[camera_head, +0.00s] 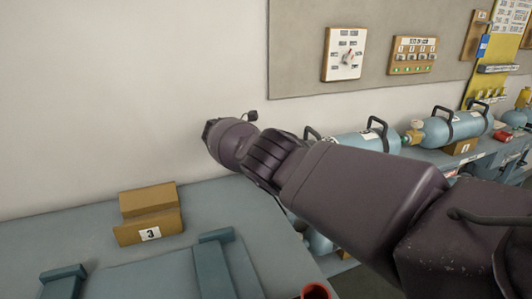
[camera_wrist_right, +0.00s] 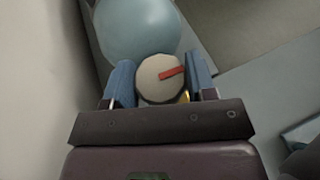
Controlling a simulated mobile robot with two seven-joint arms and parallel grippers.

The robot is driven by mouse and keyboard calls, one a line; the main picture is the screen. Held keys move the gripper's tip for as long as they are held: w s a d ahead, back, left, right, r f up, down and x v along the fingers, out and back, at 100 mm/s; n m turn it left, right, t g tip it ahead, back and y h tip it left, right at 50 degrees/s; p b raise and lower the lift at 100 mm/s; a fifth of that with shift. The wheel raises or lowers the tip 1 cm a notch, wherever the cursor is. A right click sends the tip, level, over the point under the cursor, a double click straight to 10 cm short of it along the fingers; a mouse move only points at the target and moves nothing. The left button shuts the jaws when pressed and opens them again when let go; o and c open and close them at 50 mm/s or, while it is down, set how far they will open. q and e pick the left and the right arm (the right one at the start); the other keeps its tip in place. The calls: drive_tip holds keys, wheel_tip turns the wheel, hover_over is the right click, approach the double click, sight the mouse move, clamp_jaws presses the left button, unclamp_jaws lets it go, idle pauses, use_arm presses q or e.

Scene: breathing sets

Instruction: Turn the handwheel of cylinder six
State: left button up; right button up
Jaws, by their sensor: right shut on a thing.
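In the right wrist view, my right gripper (camera_wrist_right: 161,80) is closed with its two blue fingers on either side of a round, cream handwheel (camera_wrist_right: 152,86) that has a red mark on its face. A rounded light blue cylinder (camera_wrist_right: 137,28) lies just beyond the handwheel. No number shows on it there. In the head view my right arm reaches in from the right, and its fingers and the handwheel cannot be made out. A light blue cylinder (camera_head: 361,144) with black handles lies on the bench behind the arm, partly hidden by it. My left gripper is not in view.
An empty brown cradle marked 3 (camera_head: 150,217) stands on the left bench. Another cylinder (camera_head: 450,129) lies at the right. A dial panel (camera_head: 344,54) and a panel with green lights (camera_head: 413,55) hang on the wall board. The wall is close behind my arm.

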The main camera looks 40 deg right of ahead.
drive_tip(key=shift+f+g, duration=0.15)
drive_tip(key=shift+g, duration=0.15)
idle(0.4)
drive_tip(key=o, duration=0.9)
drive_tip(key=shift+r, duration=0.2)
